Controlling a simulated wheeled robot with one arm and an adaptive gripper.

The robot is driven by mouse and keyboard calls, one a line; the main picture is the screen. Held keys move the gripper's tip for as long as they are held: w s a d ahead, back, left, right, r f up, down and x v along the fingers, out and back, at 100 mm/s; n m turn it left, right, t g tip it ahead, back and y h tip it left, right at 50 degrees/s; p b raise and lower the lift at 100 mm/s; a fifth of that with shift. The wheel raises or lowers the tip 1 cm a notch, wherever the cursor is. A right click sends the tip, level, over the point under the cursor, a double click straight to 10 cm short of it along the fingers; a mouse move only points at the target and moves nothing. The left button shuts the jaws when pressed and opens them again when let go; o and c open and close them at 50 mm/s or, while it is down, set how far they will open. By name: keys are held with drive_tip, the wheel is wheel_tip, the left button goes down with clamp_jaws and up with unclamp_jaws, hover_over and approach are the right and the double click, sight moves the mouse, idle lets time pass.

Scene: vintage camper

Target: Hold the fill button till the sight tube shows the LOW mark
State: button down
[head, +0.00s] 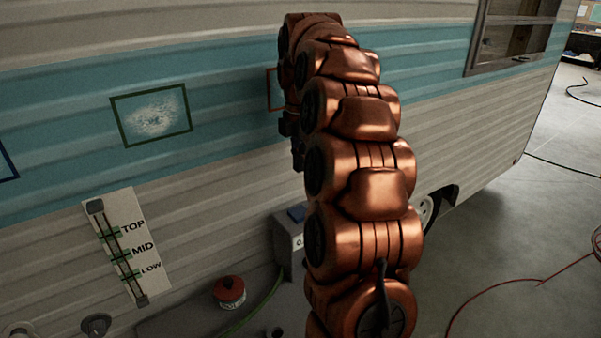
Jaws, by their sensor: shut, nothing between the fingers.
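The sight tube (119,252) is a thin dark tube on a white panel (151,265) on the camper's side, at the left of the head view. Green marks cross it beside the words TOP, MID and LOW (151,268). I cannot make out a liquid level in it. A grey box (287,240) with a blue patch on top stands low beside my arm, partly hidden by it. I cannot tell whether that patch is the fill button. My gripper (297,158) shows only as small dark parts at the arm's far end, shut and empty, in front of the camper wall.
A red can (229,291) stands on a dark surface below the wall, near a green hose (255,308). Framed patches (151,115) are on the blue band. A red cable (500,290) lies on the open floor at right. My copper arm blocks the middle.

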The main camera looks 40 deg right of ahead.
sight(299, 214)
wheel_tip(299, 214, down, 12)
drive_tip(key=shift+f+p, duration=0.25)
drive_tip(key=shift+p, duration=0.75)
drive_tip(key=shift+f, duration=0.2)
wheel_tip(299, 214, down, 2)
drive_tip(key=shift+a+f+b, duration=0.1)
drive_tip(key=shift+b, duration=0.5)
drive_tip(key=shift+s+f, duration=0.1)
drive_tip(key=shift+s+a+f+g, duration=0.35)
drive_tip(key=shift+s+f, duration=0.25)
drive_tip(key=shift+f, duration=0.2)
idle(1.6)
drive_tip(key=shift+r, duration=0.15)
idle(1.9)
drive_tip(key=shift+w+r, duration=0.3)
drive_tip(key=shift+r, duration=0.15)
wheel_tip(299, 214, up, 15)
drive_tip(key=shift+w+d, duration=0.2)
drive_tip(key=shift+d, duration=0.2)
